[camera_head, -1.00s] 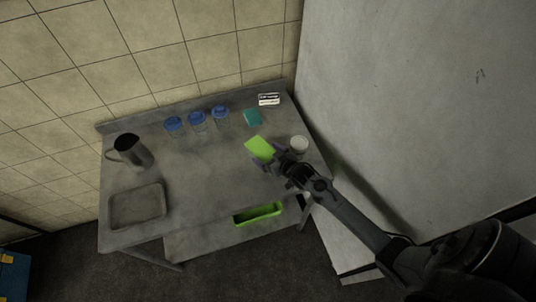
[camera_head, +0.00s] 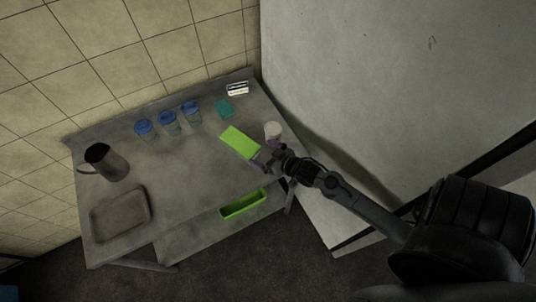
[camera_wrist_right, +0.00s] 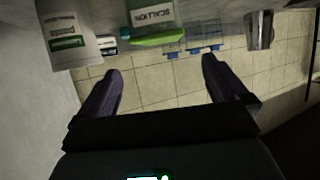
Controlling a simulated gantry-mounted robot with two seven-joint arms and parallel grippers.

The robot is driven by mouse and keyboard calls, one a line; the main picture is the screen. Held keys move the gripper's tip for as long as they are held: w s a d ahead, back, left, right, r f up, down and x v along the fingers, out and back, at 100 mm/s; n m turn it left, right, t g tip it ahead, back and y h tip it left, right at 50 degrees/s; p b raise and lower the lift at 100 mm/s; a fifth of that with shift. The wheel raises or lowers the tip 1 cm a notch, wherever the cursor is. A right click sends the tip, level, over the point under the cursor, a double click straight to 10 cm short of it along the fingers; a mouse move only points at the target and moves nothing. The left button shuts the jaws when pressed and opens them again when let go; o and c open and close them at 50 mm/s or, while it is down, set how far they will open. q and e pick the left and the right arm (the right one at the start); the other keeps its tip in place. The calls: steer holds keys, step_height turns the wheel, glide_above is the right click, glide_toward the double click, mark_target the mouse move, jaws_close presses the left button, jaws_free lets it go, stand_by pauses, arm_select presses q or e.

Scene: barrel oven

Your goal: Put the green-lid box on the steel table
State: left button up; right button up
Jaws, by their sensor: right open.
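The green-lid box (camera_head: 240,143) rests on the right part of the steel table (camera_head: 185,180). In the right wrist view the box (camera_wrist_right: 152,20) shows a "SCALLION" label and its green lid; that view looks upside down. My right gripper (camera_head: 262,162) is beside the near right end of the box. In the right wrist view the gripper (camera_wrist_right: 163,85) has its two fingers wide apart with nothing between them, and the box appears beyond the fingertips. My left gripper is not in view.
A white jar (camera_head: 273,130) stands close to my right gripper. Three blue-lidded containers (camera_head: 168,123), a teal item (camera_head: 225,108) and a small label box (camera_head: 237,89) are behind. A metal jug (camera_head: 105,162) and tray (camera_head: 120,213) are left. A green bin (camera_head: 243,204) sits lower.

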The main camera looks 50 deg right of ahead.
steer(key=s+a+r+n+g, duration=0.1)
steer(key=s+a+r+g, duration=0.2)
steer(key=s+a+g, duration=0.2)
steer(key=s+a+r+n+g, duration=0.1)
steer(key=s+a+r+g, duration=0.2)
steer(key=s+a, duration=0.7)
steer(key=s+g, duration=0.1)
steer(key=s, duration=0.1)
steer(key=shift+s+r+g, duration=0.25)
steer(key=shift+s+g, duration=0.05)
steer(key=shift+g, duration=0.1)
steer(key=shift+a+r, duration=0.1)
steer(key=shift+r, duration=0.05)
